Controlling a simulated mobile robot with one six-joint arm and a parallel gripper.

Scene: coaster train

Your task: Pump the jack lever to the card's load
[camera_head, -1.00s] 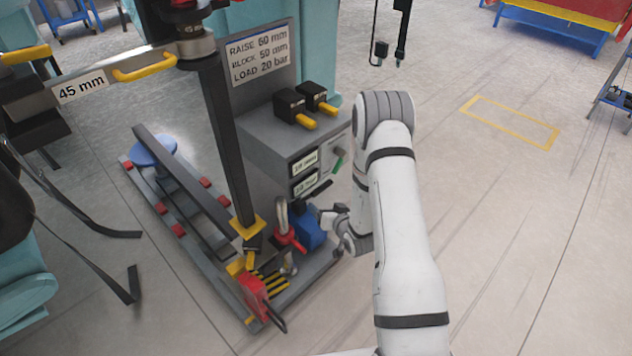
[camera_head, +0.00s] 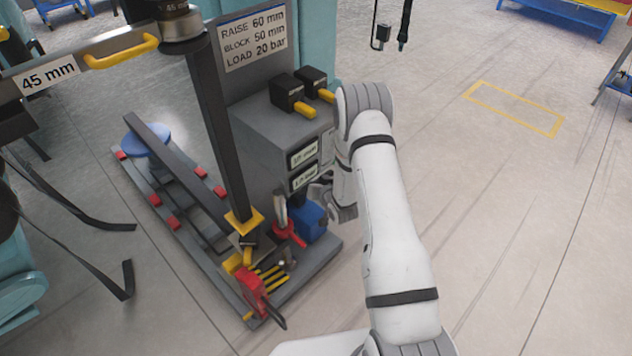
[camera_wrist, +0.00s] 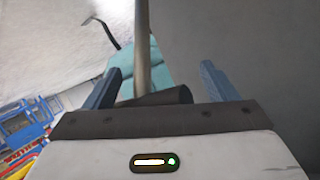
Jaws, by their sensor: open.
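The card (camera_head: 253,38) on the grey cabinet reads RAISE 60 mm, BLOCK 50 mm, LOAD 20 bar. A blue pump body (camera_head: 309,222) stands at the cabinet's foot, with a red part (camera_head: 288,235) and a grey upright piece beside it. My gripper (camera_head: 318,192) is just above the blue body, partly hidden by my arm. In the wrist view my gripper (camera_wrist: 160,82) is open. A metal rod (camera_wrist: 143,45), perhaps the jack lever, passes between the two fingers in the picture, with a dark cylinder (camera_wrist: 165,97) near its base. I cannot tell whether either finger touches it.
Two small displays (camera_head: 304,164) on the cabinet are too small to read surely. Black boxes with yellow handles (camera_head: 304,108) sit on top. A dark post (camera_head: 217,140) stands on the rail base (camera_head: 165,222).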

